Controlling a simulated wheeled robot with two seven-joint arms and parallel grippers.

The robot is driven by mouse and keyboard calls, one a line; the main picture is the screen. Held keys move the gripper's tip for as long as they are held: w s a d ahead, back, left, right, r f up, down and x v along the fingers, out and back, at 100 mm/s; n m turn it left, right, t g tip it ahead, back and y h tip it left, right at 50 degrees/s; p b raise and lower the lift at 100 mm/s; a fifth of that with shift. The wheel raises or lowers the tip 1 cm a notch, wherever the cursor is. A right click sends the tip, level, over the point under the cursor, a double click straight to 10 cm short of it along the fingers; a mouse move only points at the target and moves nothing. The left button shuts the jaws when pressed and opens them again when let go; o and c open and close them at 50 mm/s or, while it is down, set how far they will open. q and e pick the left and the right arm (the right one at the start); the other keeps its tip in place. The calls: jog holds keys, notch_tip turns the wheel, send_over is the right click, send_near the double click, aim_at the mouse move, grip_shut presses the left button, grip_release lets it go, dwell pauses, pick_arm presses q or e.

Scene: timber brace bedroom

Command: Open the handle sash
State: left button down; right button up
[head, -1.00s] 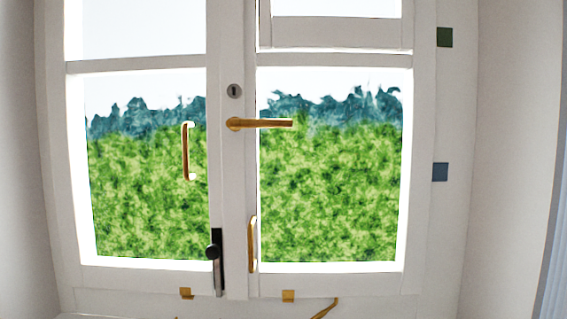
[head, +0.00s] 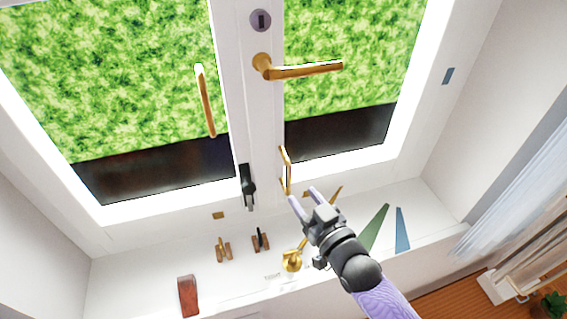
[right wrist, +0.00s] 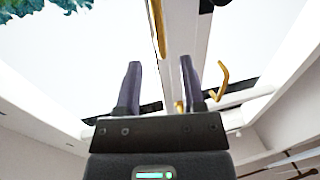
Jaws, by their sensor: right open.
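The window has two white sashes. The right sash (head: 392,152) carries a gold lever handle (head: 310,70), which sticks out level to the right, and an upright gold pull (head: 286,170) low on its inner edge. My right gripper (head: 302,194) is open and empty, just below and right of that pull in the head view; I cannot tell whether they touch. In the right wrist view its two fingers (right wrist: 160,65) stand apart, with gold bars ahead of and beside them. The left sash (head: 165,178) has its own gold pull (head: 206,100). Both sashes look closed. My left gripper is not in view.
A black latch (head: 248,187) sits at the bottom of the left sash. The sill below holds a brown block (head: 188,296), small brass and wood pieces (head: 223,250), a gold fitting (head: 291,261), and green (head: 376,226) and blue (head: 402,230) strips. A pale curtain hangs at right.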

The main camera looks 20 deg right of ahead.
aim_at(290, 180)
jog(key=x, duration=0.7)
jog(key=shift+w+f, duration=0.1)
jog(key=shift+w, duration=0.1)
grip_shut()
dwell(1.0)
